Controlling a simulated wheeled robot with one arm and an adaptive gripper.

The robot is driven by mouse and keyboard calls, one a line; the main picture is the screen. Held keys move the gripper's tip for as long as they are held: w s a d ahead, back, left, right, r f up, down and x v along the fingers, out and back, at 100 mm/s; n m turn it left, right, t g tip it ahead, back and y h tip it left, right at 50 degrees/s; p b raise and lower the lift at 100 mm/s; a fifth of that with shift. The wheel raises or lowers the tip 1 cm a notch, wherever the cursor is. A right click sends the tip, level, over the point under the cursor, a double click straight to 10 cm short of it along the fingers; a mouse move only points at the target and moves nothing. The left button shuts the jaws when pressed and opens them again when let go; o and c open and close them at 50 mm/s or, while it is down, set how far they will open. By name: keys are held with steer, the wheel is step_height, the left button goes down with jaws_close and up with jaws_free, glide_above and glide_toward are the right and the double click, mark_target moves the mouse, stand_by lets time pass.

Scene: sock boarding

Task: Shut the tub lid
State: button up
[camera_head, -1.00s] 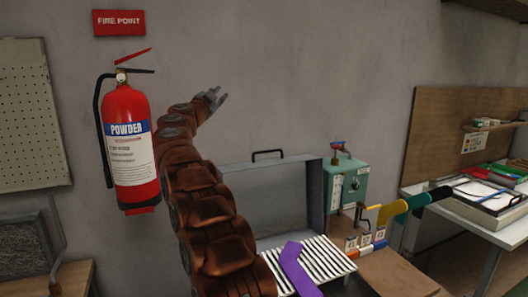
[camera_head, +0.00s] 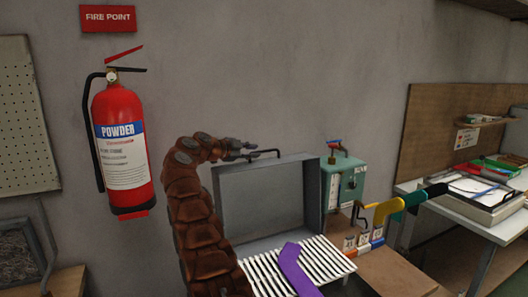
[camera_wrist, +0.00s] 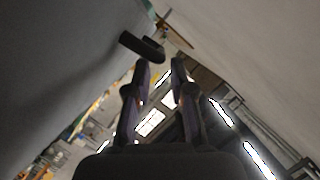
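The tub's grey lid (camera_head: 262,195) stands open and upright in the head view, with a black bar handle (camera_head: 266,153) on its top edge. Below it is the slatted white rack (camera_head: 262,272) with a purple sock-shaped form (camera_head: 298,268) lying on it. My gripper (camera_head: 254,147) is at the left end of the handle, reaching in from the left. In the wrist view my gripper (camera_wrist: 159,66) has its fingers apart with nothing between them. The dark handle (camera_wrist: 142,46) shows just beyond the fingertips, slightly left. I cannot tell whether they touch.
A green machine (camera_head: 347,183) stands right of the lid. Yellow and teal forms (camera_head: 395,208) stick out beside it. A red fire extinguisher (camera_head: 122,150) hangs on the wall at left. A side table (camera_head: 470,226) with papers and a tray is at far right.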

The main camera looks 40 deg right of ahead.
mark_target(264, 151)
steer(key=p+x, duration=0.2)
steer(key=x, duration=0.2)
steer(key=shift+r, duration=0.15)
steer(key=shift+p+x, duration=0.5)
steer(key=shift+x, duration=0.55)
jaws_close()
